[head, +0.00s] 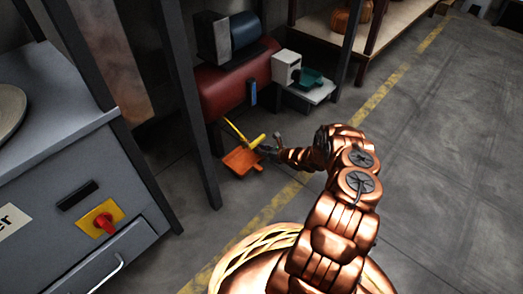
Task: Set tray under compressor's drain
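The orange tray (242,161) is low under the front end of the compressor (222,92), a red tank with a dark blue motor on top. I cannot tell whether the tray rests on the floor or is held just above it. A yellow strip (236,132) and a yellow piece (257,141) show just above the tray, below the tank; the drain itself is not clear. My gripper (267,149) is at the tray's right edge, touching or very close to it. Its fingers are small and dark, so their closure is unclear.
A white box (286,68) and a teal container (309,79) sit on a low light stand (310,94) right of the compressor. A dark post (193,120) stands left of the tray. A grey cabinet (60,150) fills the left. Open floor (440,130) lies right.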

